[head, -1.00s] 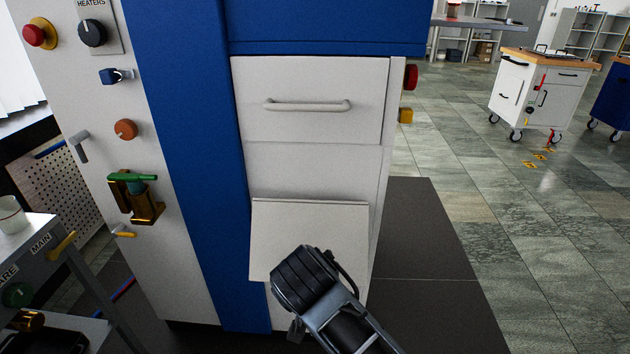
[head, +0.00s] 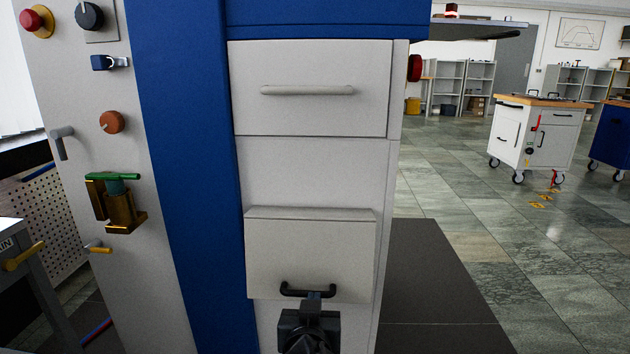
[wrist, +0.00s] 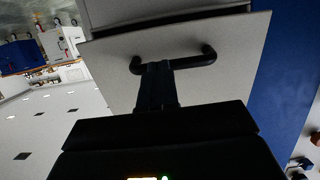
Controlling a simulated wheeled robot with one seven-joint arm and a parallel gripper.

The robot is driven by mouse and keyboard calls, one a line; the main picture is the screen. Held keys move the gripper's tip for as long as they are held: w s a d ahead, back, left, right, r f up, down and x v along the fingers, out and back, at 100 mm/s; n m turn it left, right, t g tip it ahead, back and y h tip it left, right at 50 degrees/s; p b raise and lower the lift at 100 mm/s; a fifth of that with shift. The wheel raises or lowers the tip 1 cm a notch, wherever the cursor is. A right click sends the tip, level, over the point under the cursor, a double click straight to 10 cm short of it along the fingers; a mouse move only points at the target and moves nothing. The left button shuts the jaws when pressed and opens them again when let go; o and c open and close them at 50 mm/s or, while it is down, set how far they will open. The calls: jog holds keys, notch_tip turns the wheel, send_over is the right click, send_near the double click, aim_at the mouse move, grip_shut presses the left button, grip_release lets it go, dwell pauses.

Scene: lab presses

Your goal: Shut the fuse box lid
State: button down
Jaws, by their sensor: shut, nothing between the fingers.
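The fuse box lid (head: 270,253) is a pale flat panel low on the front of the press cabinet, with a black bar handle (head: 309,290) near its lower edge. It stands out from the cabinet front; how far it is open is hard to tell. My gripper (head: 313,297) is shut and empty at the handle's middle. In the wrist view the picture is upside down: the lid (wrist: 110,75) fills the middle, and my fingers (wrist: 158,68) reach its black handle (wrist: 200,56). I cannot tell whether they touch it. The inside of the box is hidden.
A drawer with a pale handle (head: 308,90) is above the lid. A blue post (head: 185,180) is left of it, then a panel with a gold and green valve (head: 118,200). A dark mat (head: 430,280) and open floor lie right; a white cart (head: 540,140) stands beyond.

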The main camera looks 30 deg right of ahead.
jog(key=shift+t, duration=0.4)
jog(key=shift+w+d+f+b, duration=0.25)
jog(key=shift+w+f+b, duration=0.1)
jog(key=shift+f+b, duration=0.3)
jog(key=shift+w+d+f+b, duration=0.3)
jog(key=shift+w+f+b, duration=0.15)
jog(key=shift+b, duration=0.45)
jog(key=shift+w+d+f+b, duration=0.3)
jog(key=shift+f+b, duration=0.25)
jog(key=shift+b, duration=0.2)
